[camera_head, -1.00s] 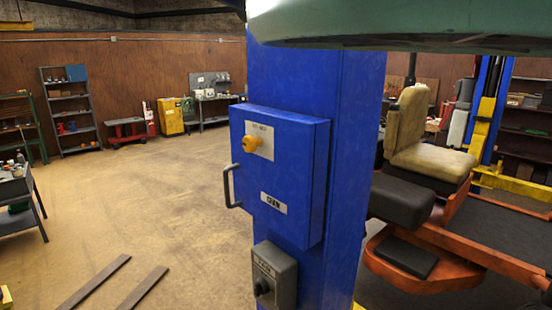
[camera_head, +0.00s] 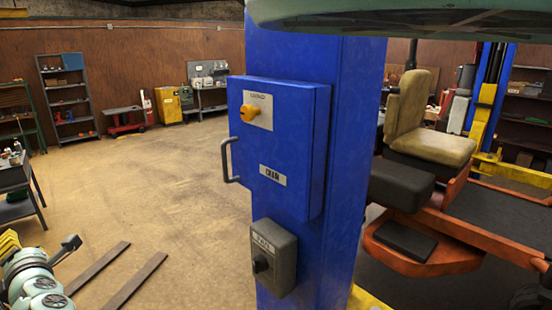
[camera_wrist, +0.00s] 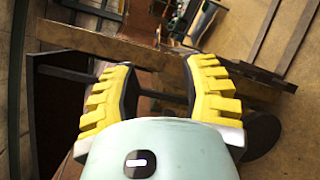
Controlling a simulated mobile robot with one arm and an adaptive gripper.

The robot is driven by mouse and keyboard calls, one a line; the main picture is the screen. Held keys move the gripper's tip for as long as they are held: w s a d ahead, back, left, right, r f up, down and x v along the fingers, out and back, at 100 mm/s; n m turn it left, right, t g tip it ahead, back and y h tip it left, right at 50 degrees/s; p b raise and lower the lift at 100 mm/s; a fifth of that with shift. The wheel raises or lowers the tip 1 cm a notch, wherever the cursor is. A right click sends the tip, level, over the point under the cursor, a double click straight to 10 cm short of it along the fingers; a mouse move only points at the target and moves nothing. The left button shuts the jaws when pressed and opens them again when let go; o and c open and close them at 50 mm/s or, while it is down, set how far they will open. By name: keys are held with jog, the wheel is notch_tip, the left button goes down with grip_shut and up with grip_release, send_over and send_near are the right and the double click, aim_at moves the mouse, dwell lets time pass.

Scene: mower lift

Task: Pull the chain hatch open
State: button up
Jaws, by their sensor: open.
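The chain hatch (camera_head: 282,205) is a blue panel on the blue lift post, with a small label that seems to read CHAIN. It looks shut. A grey bar handle (camera_head: 228,162) stands out from its left edge. An orange knob (camera_head: 249,113) sits on a white plate near the top, its lettering too small to read surely. My gripper (camera_wrist: 164,75) is open in the wrist view, its yellow ridged fingers apart with nothing held between them. In the head view my arm is at the lower left, well apart from the handle. The hatch cannot be made out in the wrist view.
A grey switch box (camera_head: 274,258) with a black knob sits below the hatch on the post (camera_head: 355,120). An orange mower with a tan seat (camera_head: 432,115) stands to the right. Two flat bars (camera_head: 135,283) lie on the floor left of the post. Floor between is open.

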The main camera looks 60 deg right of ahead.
jog(key=d+g+h, duration=0.3)
jog(key=d+h, duration=0.3)
jog(key=d, duration=0.3)
jog(key=m+g+h+b, duration=0.3)
jog(key=m+g+h, duration=0.2)
jog(key=g+h, duration=0.8)
send_near(223, 159)
jog(key=d+r+g+y+p, duration=0.1)
jog(key=p, duration=0.1)
jog(key=d+r+g+y+p, duration=0.1)
jog(key=d+p, duration=0.1)
jog(key=d+r+p, duration=0.1)
jog(key=p, duration=0.1)
jog(key=shift+w+d+g+y, duration=0.3)
jog(key=shift+w+g+y, duration=0.1)
jog(key=shift+d+f+p, duration=0.2)
jog(key=shift+d+p, duration=0.25)
jog(key=shift+d, duration=1.35)
jog(key=shift+s+d, duration=0.15)
jog(key=shift+d, duration=1)
